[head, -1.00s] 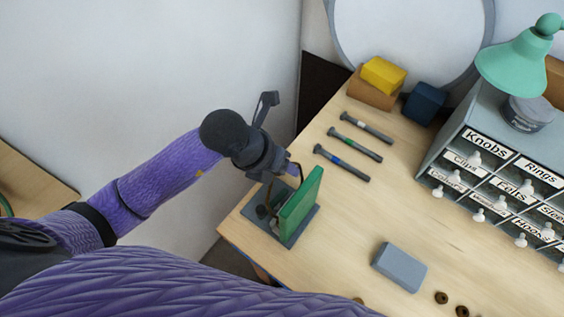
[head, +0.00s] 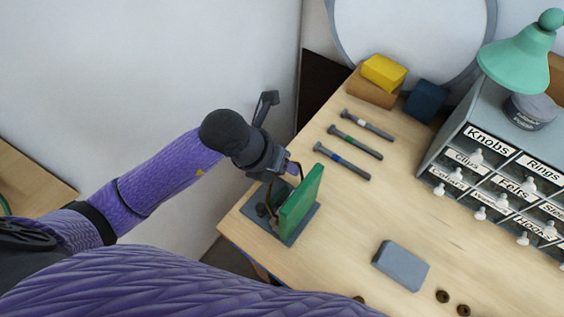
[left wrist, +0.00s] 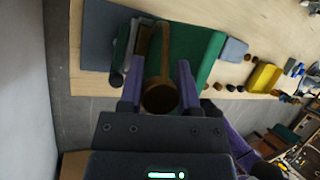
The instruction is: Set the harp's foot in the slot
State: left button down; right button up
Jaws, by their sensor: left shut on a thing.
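The harp (left wrist: 162,94), a brown brass-coloured loop, is between the fingers of my left gripper (left wrist: 160,88), which is shut on it. In the head view my left gripper (head: 287,169) is over a dark grey base plate (head: 297,232) at the table's near-left corner. A green upright panel (head: 301,203) stands on this plate, close beside the harp. It also shows in the left wrist view (left wrist: 200,50). The harp's foot and the slot cannot be made out, so I cannot tell whether they touch. My right gripper is not in view.
Several bolts (head: 348,167) with coloured bands lie behind the plate. A blue-grey block (head: 401,266) and small brown rings (head: 442,296) lie to the right. A labelled drawer cabinet (head: 490,165) and a green lamp shade (head: 517,62) stand at right.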

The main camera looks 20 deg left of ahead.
pick_arm(q)
jog(key=shift+f, duration=0.1)
jog(key=shift+c, duration=1.1)
grip_release()
jog(key=d+p+v, duration=0.1)
jog(key=p+v, duration=0.5)
jog(key=v, duration=1.2)
jog(key=shift+w+r, duration=0.3)
jog(key=shift+r, duration=0.3)
jog(key=shift+a, duration=0.1)
jog(key=shift+r, duration=0.1)
